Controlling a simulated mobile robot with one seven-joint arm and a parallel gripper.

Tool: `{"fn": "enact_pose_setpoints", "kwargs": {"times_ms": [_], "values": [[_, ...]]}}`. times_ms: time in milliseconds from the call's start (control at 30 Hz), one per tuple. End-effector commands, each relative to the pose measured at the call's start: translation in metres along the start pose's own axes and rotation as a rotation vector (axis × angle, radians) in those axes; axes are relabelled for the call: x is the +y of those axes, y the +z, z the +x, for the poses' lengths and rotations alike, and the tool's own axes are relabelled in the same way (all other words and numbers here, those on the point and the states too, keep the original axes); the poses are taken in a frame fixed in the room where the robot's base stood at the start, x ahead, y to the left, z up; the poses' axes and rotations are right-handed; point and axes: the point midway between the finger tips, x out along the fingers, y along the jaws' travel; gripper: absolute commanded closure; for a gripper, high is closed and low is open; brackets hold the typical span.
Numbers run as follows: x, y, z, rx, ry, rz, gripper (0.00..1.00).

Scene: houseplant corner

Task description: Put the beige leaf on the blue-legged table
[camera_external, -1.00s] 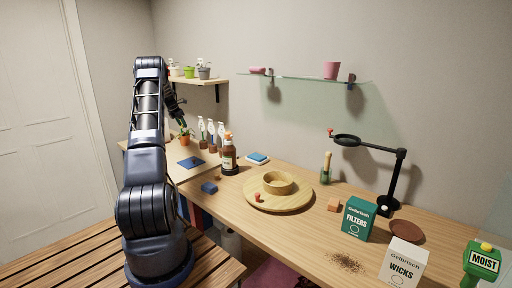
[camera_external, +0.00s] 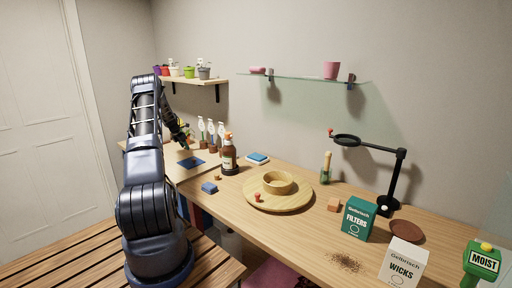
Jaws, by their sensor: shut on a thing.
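My gripper (camera_external: 186,140) is at the far left end of the workbench, above the light board that holds a dark blue square. It is small and dark in this view. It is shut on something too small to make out. I cannot pick out the beige leaf for certain. I cannot identify a blue-legged table, as my arm hides part of the left side.
A brown bottle (camera_external: 229,159) and white-topped small bottles (camera_external: 212,135) stand right of my gripper. A round wooden board (camera_external: 297,203) with a ring lies mid-bench. A shelf of pots (camera_external: 204,72) hangs above.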

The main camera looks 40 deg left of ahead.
Motion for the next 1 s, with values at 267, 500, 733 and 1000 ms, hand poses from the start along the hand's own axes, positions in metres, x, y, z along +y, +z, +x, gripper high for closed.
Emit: {"fn": "enact_pose_setpoints", "kwargs": {"times_ms": [267,500,733,1000], "values": [[0.0,-0.014,0.033,0.0,-0.001,-0.001,0.72],[0.0,-0.015,0.035,0.0,-0.001,0.0,0.72],[0.0,-0.016,0.038,0.001,-0.001,0.0,0.43],[0.0,-0.016,0.038,0.001,-0.001,0.0,0.29]]}}
